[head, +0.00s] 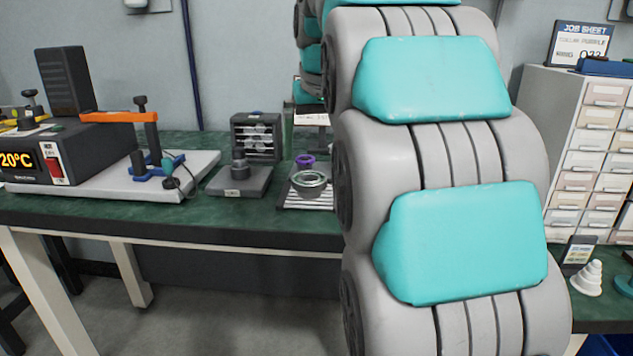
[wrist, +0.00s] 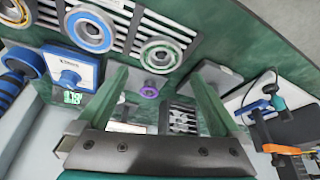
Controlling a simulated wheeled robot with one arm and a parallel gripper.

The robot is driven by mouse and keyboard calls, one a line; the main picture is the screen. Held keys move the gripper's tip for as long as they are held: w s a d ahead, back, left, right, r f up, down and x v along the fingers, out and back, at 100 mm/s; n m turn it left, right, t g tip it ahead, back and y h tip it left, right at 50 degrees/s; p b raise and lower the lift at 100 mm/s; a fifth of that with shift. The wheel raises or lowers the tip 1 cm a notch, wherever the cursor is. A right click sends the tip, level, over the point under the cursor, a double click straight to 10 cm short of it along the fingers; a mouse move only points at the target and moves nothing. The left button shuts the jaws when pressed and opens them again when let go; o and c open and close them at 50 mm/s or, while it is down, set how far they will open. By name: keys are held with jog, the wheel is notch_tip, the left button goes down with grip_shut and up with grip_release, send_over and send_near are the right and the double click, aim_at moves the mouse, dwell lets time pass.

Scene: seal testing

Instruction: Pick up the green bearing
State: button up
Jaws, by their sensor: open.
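The green bearing (head: 308,192) is a metal ring with a pale green band, lying on a slatted rack (head: 291,206) on the bench. My large arm, grey with turquoise pads, stands just right of it in the head view. The green bearing (wrist: 146,52) also shows in the wrist view, at top centre, beyond the fingertips. My gripper (wrist: 157,74) is open and empty there, its two green fingers spread wide. The bearing is apart from the fingers. In the head view the arm hides most of the gripper.
A blue-banded bearing (wrist: 106,32) lies beside the green one, with a yellow one (wrist: 17,19) farther left. A purple ring (head: 305,159) sits just behind it.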

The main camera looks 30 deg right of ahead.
aim_at(309, 181)
jog(key=shift+p+x, duration=0.35)
jog(key=shift+x, duration=3.05)
jog(key=c, duration=1.5)
